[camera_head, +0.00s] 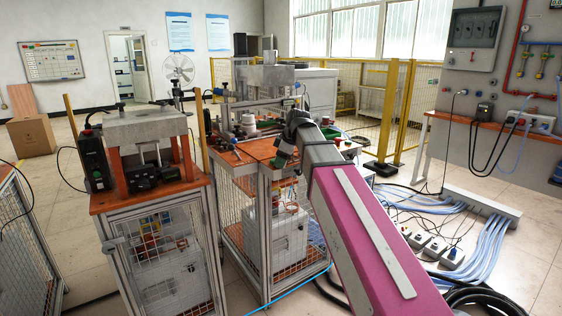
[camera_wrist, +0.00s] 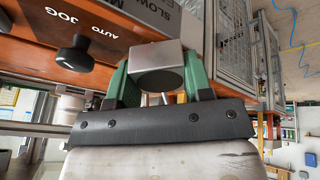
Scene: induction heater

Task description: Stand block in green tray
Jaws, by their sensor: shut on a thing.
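My gripper (camera_wrist: 157,78) has green fingers, and in the wrist view they are shut on a small grey metal block (camera_wrist: 158,57) with a dark round face toward the camera. In the head view my gripper (camera_head: 284,156) is a dark shape over the orange worktop (camera_head: 253,148); the block cannot be made out there. A green tray-like thing (camera_head: 331,132) shows partly just right of my wrist on the same bench, largely hidden behind my arm. I cannot tell how far the block is from it.
Clamps and a white spool (camera_head: 248,120) stand on the bench behind my gripper. A press station (camera_head: 147,125) stands left. Cables (camera_head: 440,210) cover the floor at right.

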